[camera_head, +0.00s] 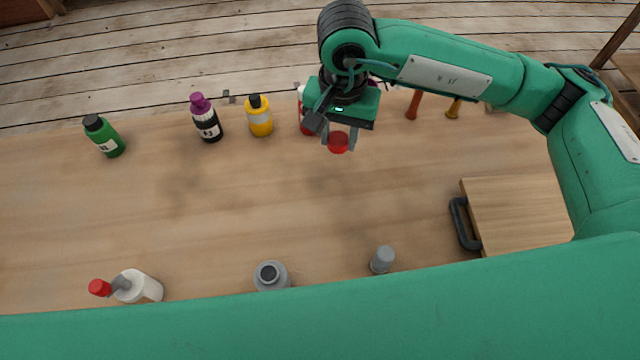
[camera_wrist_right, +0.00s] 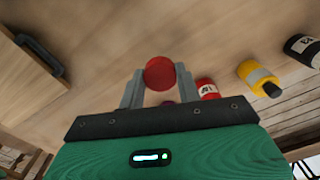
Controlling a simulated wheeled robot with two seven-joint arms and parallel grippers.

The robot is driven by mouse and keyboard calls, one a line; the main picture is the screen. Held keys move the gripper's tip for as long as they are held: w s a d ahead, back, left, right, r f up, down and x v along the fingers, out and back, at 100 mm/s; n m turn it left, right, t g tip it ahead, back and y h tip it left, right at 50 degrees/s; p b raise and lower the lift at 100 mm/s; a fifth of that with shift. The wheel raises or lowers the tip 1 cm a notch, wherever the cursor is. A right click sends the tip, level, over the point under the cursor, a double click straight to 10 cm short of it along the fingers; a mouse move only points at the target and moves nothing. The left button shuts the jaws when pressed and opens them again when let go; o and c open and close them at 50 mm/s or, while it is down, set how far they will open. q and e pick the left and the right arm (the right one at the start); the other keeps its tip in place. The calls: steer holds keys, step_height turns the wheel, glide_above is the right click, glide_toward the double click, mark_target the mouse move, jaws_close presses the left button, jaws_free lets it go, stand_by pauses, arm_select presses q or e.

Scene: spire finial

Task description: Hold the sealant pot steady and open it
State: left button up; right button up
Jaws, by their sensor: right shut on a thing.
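My right gripper (camera_head: 338,140) is shut on a small round red lid-like piece (camera_head: 338,143), held over the back middle of the wooden table. In the right wrist view the red piece (camera_wrist_right: 159,73) sits between the two grey fingertips (camera_wrist_right: 158,84). No readable label tells me which container is the sealant pot. A grey pot (camera_head: 272,277) with a dark round top stands at the front middle. A small grey cylinder (camera_head: 382,260) stands to its right. My left gripper is not in view.
Green (camera_head: 104,136), purple-capped black (camera_head: 206,118), yellow (camera_head: 260,116) and red (camera_head: 306,112) bottles line the back edge. A white bottle (camera_head: 138,287) with a red tip is front left. A board with a dark handle (camera_head: 515,214) lies right. The table's middle is clear.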

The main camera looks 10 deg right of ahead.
steer(key=p, duration=0.2)
glide_above(335, 191)
step_height(335, 191, down, 12)
steer(key=shift+f, duration=0.1)
step_height(335, 191, down, 4)
steer(key=shift+r, duration=0.1)
steer(key=shift+f, duration=0.4)
steer(key=o, duration=1.1)
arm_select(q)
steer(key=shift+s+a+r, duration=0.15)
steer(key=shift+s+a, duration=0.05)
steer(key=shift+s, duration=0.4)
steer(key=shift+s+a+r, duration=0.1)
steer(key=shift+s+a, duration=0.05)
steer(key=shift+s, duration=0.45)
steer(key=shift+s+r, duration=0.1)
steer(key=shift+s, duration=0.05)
